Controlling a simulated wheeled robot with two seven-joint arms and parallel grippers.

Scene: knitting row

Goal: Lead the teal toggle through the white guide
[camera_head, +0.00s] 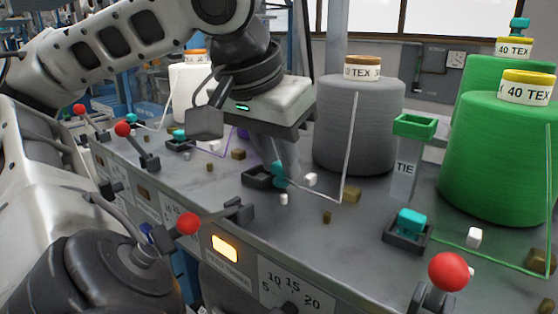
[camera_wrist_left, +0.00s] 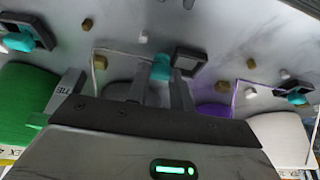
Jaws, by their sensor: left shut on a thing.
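My left gripper (camera_head: 279,176) points down at the bench and is shut on a teal toggle (camera_head: 280,169). The toggle also shows between the fingertips in the left wrist view (camera_wrist_left: 161,68). It is beside a dark square holder (camera_head: 259,178); I cannot tell whether it is clear of it. A pale grey yarn (camera_head: 320,192) runs from the toggle along the bench, then up beside the grey cone (camera_head: 362,130). Small white blocks (camera_head: 310,179) sit near the toggle; I cannot tell which white part is the guide. My right gripper is not in view.
Another teal toggle (camera_head: 410,221) sits in a holder at right, below a post marked TIE with a green top (camera_head: 415,126). Green cones (camera_head: 500,160) stand at right, a white cone (camera_head: 192,95) behind. Red-knobbed levers (camera_head: 188,223) line the front edge. Small brown blocks (camera_head: 351,195) are scattered.

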